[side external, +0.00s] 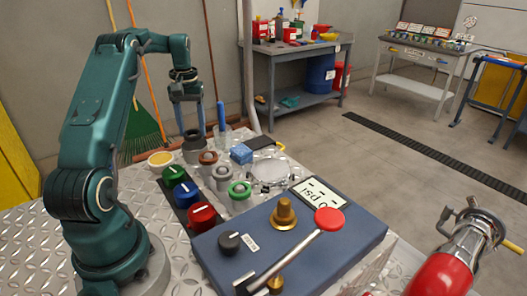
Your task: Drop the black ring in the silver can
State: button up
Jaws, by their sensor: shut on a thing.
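My gripper (190,124) points down at the back left of the metal work surface, its two fingers shut on the black ring (193,138). The black ring shows as a dark band at the fingertips, directly over or at the mouth of a silver can (192,154). I cannot tell whether the ring touches the can. In front of it stands a row of similar grey cans or fittings: one with a brown ring (208,157), one with a grey top (221,172) and one with a green ring (240,188).
Green (174,174), blue (187,193) and red (202,215) knobs stand left of the row. A yellow-topped dish (161,158) is to the left, a blue block (241,153) and upright blue-handled tool (221,118) to the right. A blue panel with a red-knobbed lever (329,219) fills the front.

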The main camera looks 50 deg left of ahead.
jog(key=shift+f, duration=0.4)
jog(key=shift+f, duration=0.2)
dwell(0.3)
jog(key=o, duration=1.2)
jog(key=shift+r, duration=0.1)
jog(key=shift+r, duration=3.4)
